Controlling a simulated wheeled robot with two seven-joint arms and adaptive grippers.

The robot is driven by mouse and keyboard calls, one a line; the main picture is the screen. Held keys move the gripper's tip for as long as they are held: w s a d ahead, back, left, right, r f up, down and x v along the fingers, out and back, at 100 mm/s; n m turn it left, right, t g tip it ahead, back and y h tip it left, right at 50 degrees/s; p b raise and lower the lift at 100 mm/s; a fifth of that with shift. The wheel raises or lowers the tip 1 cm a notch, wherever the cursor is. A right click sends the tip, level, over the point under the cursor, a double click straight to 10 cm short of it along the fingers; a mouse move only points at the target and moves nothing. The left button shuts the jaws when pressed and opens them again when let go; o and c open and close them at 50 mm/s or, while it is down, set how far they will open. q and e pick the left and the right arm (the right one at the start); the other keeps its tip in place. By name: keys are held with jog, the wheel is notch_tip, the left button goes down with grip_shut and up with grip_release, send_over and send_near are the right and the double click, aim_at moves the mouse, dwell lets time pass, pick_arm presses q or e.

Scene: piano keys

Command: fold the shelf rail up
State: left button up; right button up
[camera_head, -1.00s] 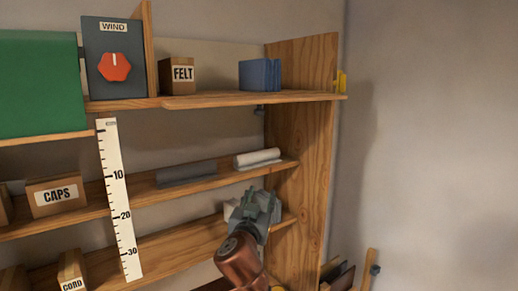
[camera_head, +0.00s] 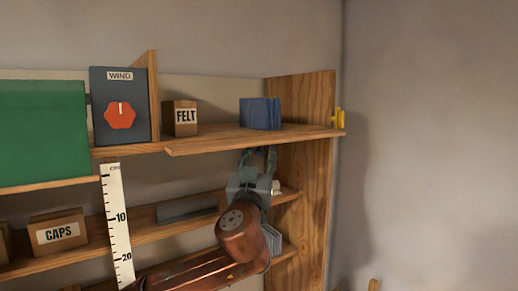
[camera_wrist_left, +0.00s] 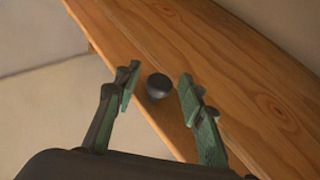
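The wooden shelf rail (camera_head: 225,144) lies flat along the front of the top shelf at the right, sticking out toward me. A dark round knob (camera_wrist_left: 158,88) on its wooden surface shows in the left wrist view; in the head view my gripper hides it. My left gripper (camera_head: 259,154) is just under the rail's edge, pointing up. In the left wrist view its two fingers (camera_wrist_left: 158,78) are open, one on each side of the knob, with gaps between. My right gripper is not in view.
On the top shelf stand the FELT box (camera_head: 180,117), a blue folded item (camera_head: 260,113) and the WIND panel (camera_head: 120,105). A white ruler (camera_head: 116,220) hangs at the left. The upright side panel (camera_head: 308,200) is close right of my gripper.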

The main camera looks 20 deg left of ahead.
pick_arm(q)
jog(key=shift+w, duration=0.35)
jog(key=shift+c, duration=0.7)
grip_shut()
